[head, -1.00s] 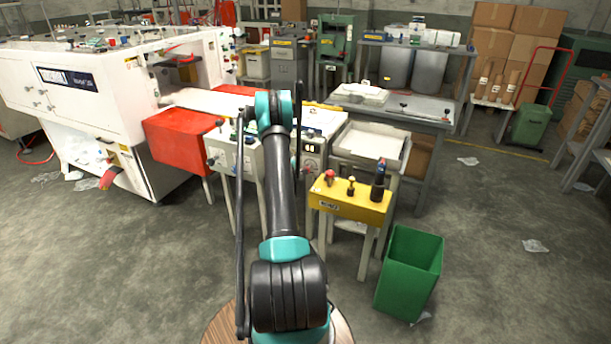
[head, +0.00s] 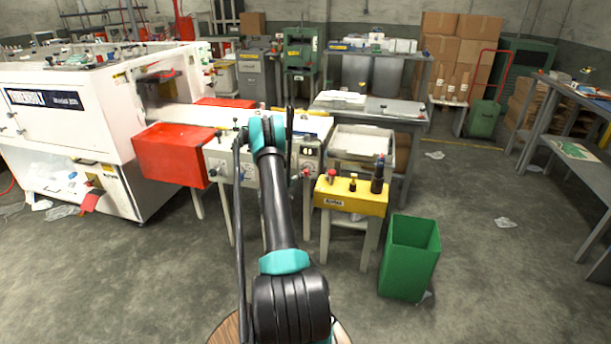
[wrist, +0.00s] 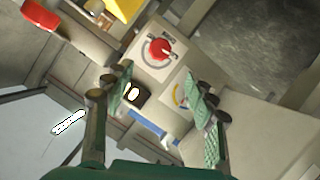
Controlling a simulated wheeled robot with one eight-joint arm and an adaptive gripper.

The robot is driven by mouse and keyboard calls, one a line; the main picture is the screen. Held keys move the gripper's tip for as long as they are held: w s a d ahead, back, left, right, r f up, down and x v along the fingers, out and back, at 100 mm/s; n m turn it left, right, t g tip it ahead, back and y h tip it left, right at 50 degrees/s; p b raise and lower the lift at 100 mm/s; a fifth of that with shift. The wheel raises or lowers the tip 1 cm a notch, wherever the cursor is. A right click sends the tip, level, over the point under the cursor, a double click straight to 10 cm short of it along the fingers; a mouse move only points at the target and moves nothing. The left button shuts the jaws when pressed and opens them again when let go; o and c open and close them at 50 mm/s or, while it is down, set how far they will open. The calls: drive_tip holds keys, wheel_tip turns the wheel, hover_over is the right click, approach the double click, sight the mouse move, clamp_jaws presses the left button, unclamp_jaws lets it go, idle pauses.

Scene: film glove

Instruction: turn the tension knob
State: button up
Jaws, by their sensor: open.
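In the wrist view my gripper (wrist: 158,78) is open and empty, with one green finger on each side of the control panel (wrist: 170,72). A round red knob (wrist: 158,49) on a pale plate shows a little beyond the fingertips. A dial with a coloured arc (wrist: 180,96) lies partly behind the right finger, and a dark display with white marks (wrist: 132,94) lies beside the left finger. I cannot tell which part is the tension knob. In the head view the red knob (head: 306,172) and display (head: 308,151) show on the panel; my arm hides the gripper.
A yellow box with buttons (head: 350,196) stands right of the panel, with a green bin (head: 410,258) in front. A red cover (head: 172,155) and a white machine (head: 65,115) are to the left. Open floor lies at right, before a grey bench (head: 590,170).

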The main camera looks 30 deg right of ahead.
sight(307, 171)
drive_tip(key=x, duration=1.3)
drive_tip(key=c, duration=1.2)
drive_tip(key=shift+o, duration=0.2)
